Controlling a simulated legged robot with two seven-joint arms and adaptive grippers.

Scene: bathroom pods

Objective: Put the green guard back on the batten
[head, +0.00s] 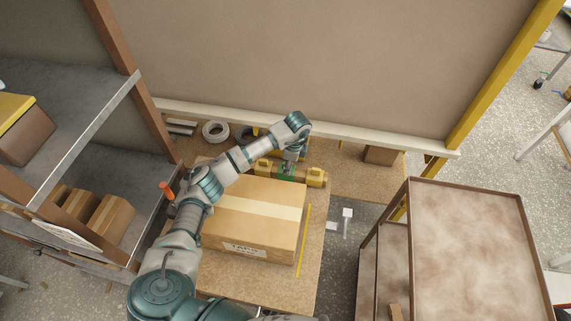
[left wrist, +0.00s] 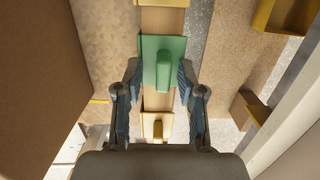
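The green guard (left wrist: 150,48) is a flat plate with a raised grip along its middle. It lies across the wooden batten (left wrist: 158,101) in the left wrist view; whether it is fully seated I cannot tell. Yellow pieces show on the batten beyond both ends of the guard. In the head view the green guard (head: 286,173) is partly hidden by my left gripper (head: 289,167). In the left wrist view my left gripper (left wrist: 158,82) is open, its fingers on either side of the raised grip with gaps between. My right gripper is not in view.
A large taped carton (head: 250,228) stands on the bench in front of the batten. Tape rolls (head: 215,131) lie behind to the left. A brown trolley (head: 470,240) stands at right, and shelves with cartons (head: 110,217) at left. A tall panel (head: 330,60) rises behind.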

